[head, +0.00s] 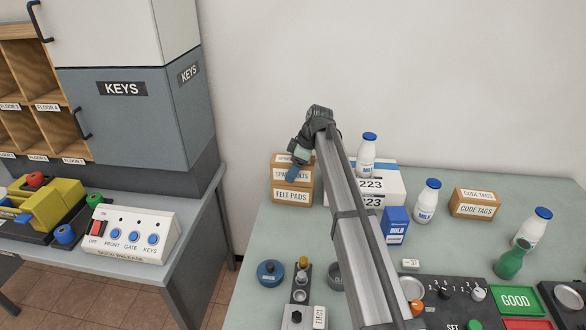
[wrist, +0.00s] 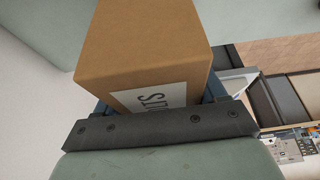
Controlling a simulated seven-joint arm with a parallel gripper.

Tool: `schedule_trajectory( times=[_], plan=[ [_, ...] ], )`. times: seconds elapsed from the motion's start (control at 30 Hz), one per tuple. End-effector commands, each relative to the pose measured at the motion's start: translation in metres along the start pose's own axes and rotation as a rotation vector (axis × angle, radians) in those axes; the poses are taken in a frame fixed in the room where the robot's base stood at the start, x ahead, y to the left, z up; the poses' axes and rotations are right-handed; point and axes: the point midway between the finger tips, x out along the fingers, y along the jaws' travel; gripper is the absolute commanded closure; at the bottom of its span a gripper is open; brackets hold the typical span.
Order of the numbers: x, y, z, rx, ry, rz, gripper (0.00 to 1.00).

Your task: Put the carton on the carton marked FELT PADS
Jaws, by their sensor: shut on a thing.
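The carton marked FELT PADS (head: 292,196) stands at the left back of the table in the head view. A brown carton (head: 279,172) with a partly hidden label beginning SPA is directly above it, roughly lined up. No clear gap shows between them, but I cannot tell if it bears its weight there. My gripper (head: 295,172) is shut on this upper carton and covers part of its front. In the wrist view the held carton (wrist: 145,45) fills the space between my fingers, its label ending in LTS.
White cartons marked 223 (head: 378,187), a blue BUILD box (head: 395,226) and a milk bottle (head: 366,152) stand close to the right. A CODE TAGS carton (head: 474,204) is further right. A round blue container (head: 270,272) is in front. Bare table lies just before the stack.

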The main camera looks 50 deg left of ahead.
Motion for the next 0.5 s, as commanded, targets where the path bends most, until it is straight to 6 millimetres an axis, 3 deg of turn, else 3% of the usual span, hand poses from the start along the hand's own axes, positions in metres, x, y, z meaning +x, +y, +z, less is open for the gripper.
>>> schedule_trajectory(
  times=[0.2, 0.23, 0.5],
  plan=[
    [0.0017, 0.0001, 0.0005, 0.0, 0.001, 0.0, 0.82],
    [0.0025, 0.0, 0.001, 0.0, 0.0, 0.0, 0.29],
    [0.0022, 0.0, 0.0009, 0.0, 0.0, 0.0, 0.04]
  ],
)
